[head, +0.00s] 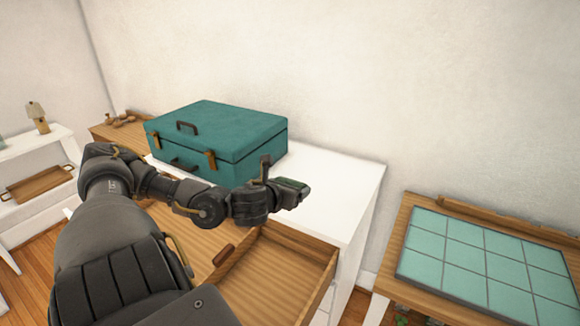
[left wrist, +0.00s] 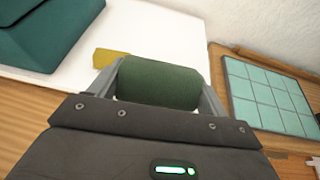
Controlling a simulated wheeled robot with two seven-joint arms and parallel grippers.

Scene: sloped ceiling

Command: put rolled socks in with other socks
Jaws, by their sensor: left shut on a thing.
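My left gripper (head: 284,191) is shut on a dark green rolled pair of socks (left wrist: 160,83), held between its two fingers above the white top of the dresser. In the head view the roll (head: 292,184) shows as a small green end at the fingers. An open wooden drawer (head: 285,262) lies below and in front of the gripper. The part of its floor that I see is bare; my arm hides the rest. A small brown piece (head: 223,255) shows at the drawer, and I cannot tell what it is. My right gripper is not in view.
A teal suitcase (head: 222,135) stands on the white dresser top (head: 345,185), left of the gripper. A mustard-yellow thing (left wrist: 110,58) lies on that top. A wooden table with teal tiles (head: 490,262) stands at right. A shelf with a wooden tray (head: 38,184) is at far left.

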